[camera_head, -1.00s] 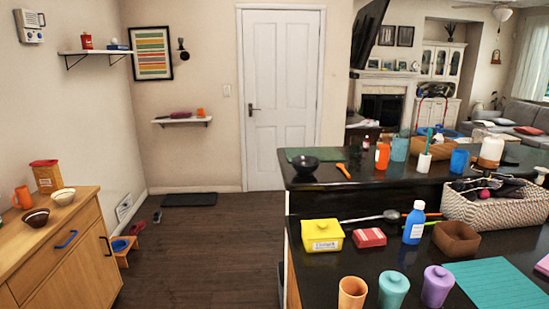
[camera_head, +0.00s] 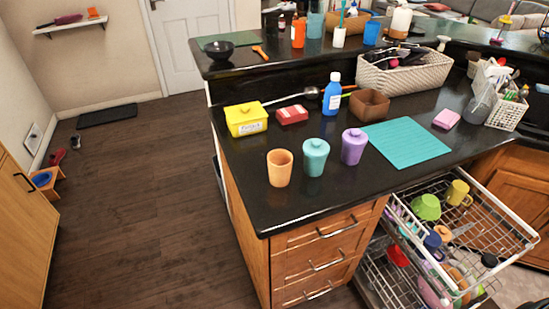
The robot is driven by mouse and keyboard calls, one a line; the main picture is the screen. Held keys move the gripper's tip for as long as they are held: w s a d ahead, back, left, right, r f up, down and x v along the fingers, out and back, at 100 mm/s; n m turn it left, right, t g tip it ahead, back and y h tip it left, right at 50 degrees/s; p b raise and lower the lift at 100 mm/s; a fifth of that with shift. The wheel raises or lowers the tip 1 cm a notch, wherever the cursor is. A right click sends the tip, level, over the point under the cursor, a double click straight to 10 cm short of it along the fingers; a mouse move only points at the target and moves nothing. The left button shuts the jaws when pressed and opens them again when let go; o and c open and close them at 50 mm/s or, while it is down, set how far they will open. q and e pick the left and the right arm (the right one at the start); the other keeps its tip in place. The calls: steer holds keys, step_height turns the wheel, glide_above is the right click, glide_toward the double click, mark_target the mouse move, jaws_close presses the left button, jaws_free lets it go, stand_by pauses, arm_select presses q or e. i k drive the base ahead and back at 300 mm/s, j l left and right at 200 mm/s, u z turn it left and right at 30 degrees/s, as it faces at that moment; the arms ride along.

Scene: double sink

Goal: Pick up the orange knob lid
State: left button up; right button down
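An open, lidless orange canister (camera_head: 280,168) stands on the dark counter, beside a teal canister (camera_head: 315,157) and a purple canister (camera_head: 353,146) that have knob lids on. A small orange piece with a rounded top (camera_head: 442,234) lies in the upper rack of the pulled-out dishwasher at lower right. It looks like the orange knob lid, but it is small and partly crowded by dishes, so I cannot be sure. Neither of my grippers is in view.
The dishwasher rack (camera_head: 511,222) juts out with a green bowl (camera_head: 427,207), a yellow mug (camera_head: 458,193) and other dishes. A teal mat (camera_head: 405,143), yellow box (camera_head: 246,120) and blue bottle (camera_head: 332,94) are on the counter. Wooden floor (camera_head: 150,210) at left is clear.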

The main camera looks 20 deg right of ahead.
mark_target(445, 233)
steer(key=z, duration=2.05)
steer(key=u, duration=1.45)
steer(key=l+z, duration=0.1)
steer(key=l, duration=0.4)
steer(key=i+l+z, duration=0.1)
steer(key=l, duration=0.35)
steer(key=i+l, duration=0.1)
steer(key=l, duration=0.4)
steer(key=k+z, duration=0.05)
